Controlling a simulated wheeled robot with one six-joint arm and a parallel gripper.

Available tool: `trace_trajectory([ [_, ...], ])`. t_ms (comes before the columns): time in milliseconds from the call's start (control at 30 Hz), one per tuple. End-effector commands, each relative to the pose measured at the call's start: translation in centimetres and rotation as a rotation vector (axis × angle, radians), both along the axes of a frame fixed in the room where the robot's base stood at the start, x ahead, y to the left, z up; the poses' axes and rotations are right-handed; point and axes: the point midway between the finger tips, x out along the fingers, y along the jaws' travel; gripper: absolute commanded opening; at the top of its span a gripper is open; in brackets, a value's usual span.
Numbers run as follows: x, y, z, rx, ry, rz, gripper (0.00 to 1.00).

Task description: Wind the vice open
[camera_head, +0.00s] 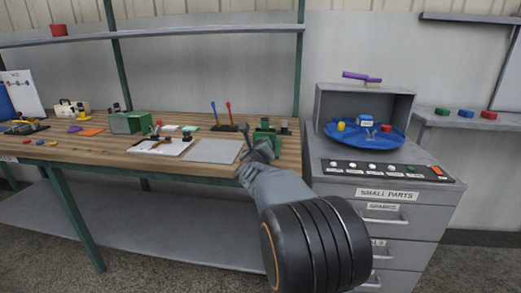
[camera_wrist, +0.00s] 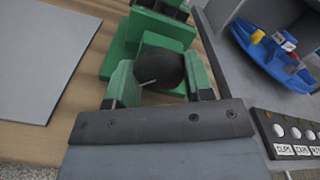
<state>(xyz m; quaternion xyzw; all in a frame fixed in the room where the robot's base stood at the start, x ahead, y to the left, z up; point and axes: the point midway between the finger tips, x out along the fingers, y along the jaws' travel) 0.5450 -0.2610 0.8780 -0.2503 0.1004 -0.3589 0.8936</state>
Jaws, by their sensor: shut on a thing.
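The green vice (camera_head: 265,138) stands at the right end of the wooden bench. In the wrist view its green body (camera_wrist: 155,32) fills the upper middle. A dark round knob (camera_wrist: 160,68) shows in front of the body, between two green pieces beside my gripper. My gripper (camera_head: 247,143) is at the near left side of the vice. In the wrist view my gripper (camera_wrist: 158,82) is shut on the knob, which looks like part of the vice's handle. The handle's bar and the gap between the vice jaws are hidden or too small to tell.
A grey plate (camera_head: 213,151) lies left of the vice, with a clipboard beyond it. A stand with blue and red levers (camera_head: 228,127) is behind. Right of the bench is a grey cabinet (camera_head: 380,200) with a blue bowl (camera_head: 365,136) of small parts.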

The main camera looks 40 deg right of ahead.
Motion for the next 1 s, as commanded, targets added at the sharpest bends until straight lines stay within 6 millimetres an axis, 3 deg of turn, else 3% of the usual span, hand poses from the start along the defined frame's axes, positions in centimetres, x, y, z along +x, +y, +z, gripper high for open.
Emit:
trace_trajectory([
  [333, 0.01, 0.02, -0.04, -0.095, 0.093, 0.001, 0.24],
  [900, 0.02, 0.02, -0.04, -0.114, 0.112, 0.001, 0.24],
  [933, 0.02, 0.02, -0.04, -0.114, 0.112, 0.001, 0.49],
  [1000, 0.02, 0.02, -0.04, -0.114, 0.112, 0.001, 0.55],
])
